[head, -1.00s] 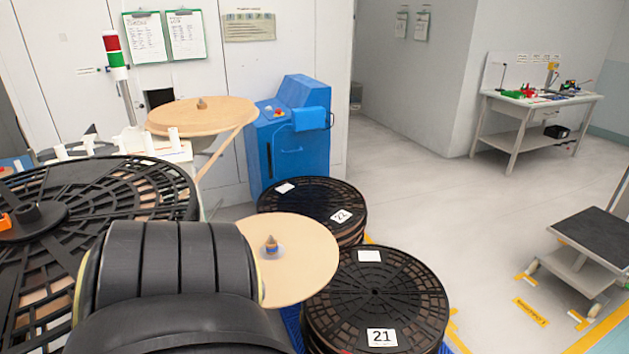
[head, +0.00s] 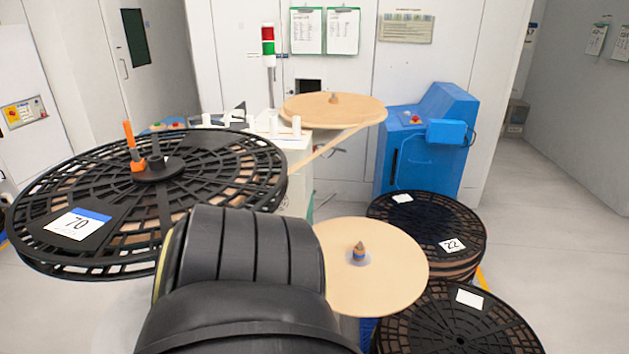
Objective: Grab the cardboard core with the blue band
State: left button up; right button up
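A small brown core with a blue band (head: 359,255) stands at the middle of a round tan disc (head: 390,285), right of centre in the head view. A second small brown piece (head: 334,98) stands on another tan disc (head: 300,108) farther back; I cannot make out a blue band on it. A black ribbed part, apparently my own arm, fills the lower middle and covers the left edge of the nearer disc. Neither of my grippers shows.
A large black slotted reel marked 70 (head: 250,175) with an orange handle (head: 130,140) spreads across the left. Black reels marked 22 (head: 420,215) and another stack (head: 455,325) stand at right. A blue machine (head: 430,150) stands behind. Grey floor (head: 560,250) is clear at right.

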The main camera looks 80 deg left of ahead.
aim_at(358, 256)
jog(key=u, duration=2.3)
jog(key=i, duration=0.35)
jog(key=u, duration=0.45)
